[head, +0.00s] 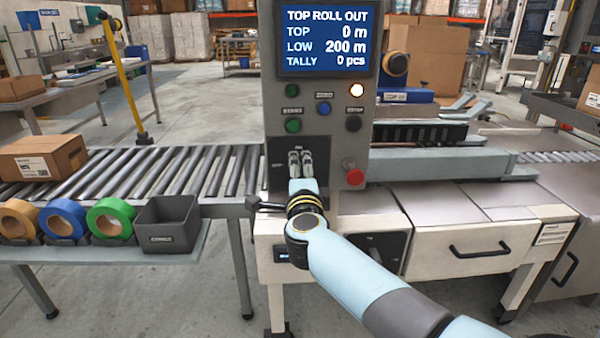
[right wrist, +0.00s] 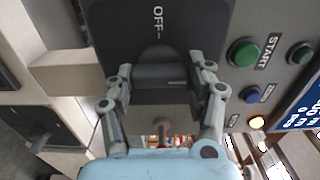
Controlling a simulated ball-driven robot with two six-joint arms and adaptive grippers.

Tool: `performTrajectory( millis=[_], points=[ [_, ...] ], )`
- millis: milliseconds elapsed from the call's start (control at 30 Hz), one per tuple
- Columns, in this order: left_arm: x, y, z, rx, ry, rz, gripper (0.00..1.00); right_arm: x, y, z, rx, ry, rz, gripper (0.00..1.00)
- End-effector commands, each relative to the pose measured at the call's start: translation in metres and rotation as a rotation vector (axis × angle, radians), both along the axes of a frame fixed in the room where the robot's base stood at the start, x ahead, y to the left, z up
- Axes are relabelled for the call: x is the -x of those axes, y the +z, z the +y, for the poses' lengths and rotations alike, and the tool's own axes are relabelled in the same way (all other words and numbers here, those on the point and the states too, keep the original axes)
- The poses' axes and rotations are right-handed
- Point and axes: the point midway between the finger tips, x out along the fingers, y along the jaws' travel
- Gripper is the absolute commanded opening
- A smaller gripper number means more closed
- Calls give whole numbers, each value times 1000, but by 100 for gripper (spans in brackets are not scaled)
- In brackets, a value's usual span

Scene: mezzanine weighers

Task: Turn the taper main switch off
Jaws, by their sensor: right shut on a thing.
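The taper's control panel (head: 313,100) stands upright in the middle of the head view, with a lit screen. My right gripper (head: 300,160) is at the panel's lower part, left of a red mushroom button. In the right wrist view its fingers (right wrist: 160,88) are shut on the dark main switch knob (right wrist: 160,62), one on each side. The knob's rounded end lies near the word OFF on the black switch plate (right wrist: 203,25). The fingers and wrist hide the knob in the head view. My left gripper is in neither view.
The red button (head: 354,173) and green start button (head: 293,126) are close to the gripper. A white lamp (head: 356,90) is lit. A roller conveyor (head: 190,170) runs left, with tape rolls (head: 62,221) and a grey bin (head: 168,222) in front.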

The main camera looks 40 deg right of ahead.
Motion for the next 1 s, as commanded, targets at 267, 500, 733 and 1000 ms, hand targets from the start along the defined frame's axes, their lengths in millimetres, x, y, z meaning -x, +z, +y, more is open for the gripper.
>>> performTrajectory(
  millis=[267, 500, 733, 1000],
  points=[
    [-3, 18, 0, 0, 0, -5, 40, 0, 2, 0, 95, 0, 63, 22],
    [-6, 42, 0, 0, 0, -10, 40, 1, 3, 0, 267, 0, 169, 22],
    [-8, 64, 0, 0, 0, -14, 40, 1, 2, 0, 455, 0, 284, 22],
    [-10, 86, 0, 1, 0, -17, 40, 1, 1, 1, 673, 1, 418, 22]
  ],
)
